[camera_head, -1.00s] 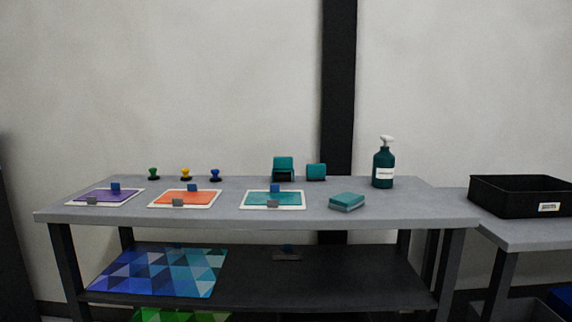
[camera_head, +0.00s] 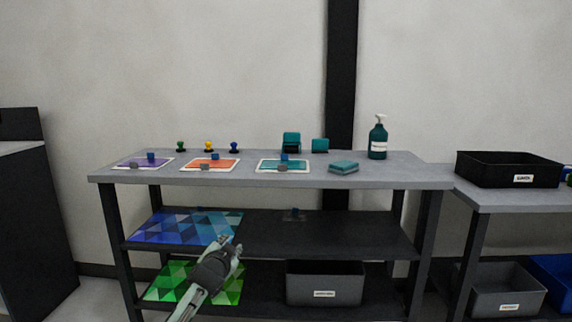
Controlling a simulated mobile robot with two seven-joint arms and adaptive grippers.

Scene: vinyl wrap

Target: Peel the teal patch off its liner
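The teal patch (camera_head: 268,166) lies flat on its white liner (camera_head: 260,171) on the grey table top. A blue tab sits at its back edge and a grey tab at its front edge. My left gripper (camera_head: 229,243) is in front of the table, well below the top and apart from the patch. Its two fingers look spread, with nothing visible between them. My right gripper is out of view.
Purple (camera_head: 135,163) and orange (camera_head: 203,164) patches lie left of the teal one. Patterned sheets (camera_head: 187,226) lie on lower shelves. A black tray (camera_head: 508,170) stands right.

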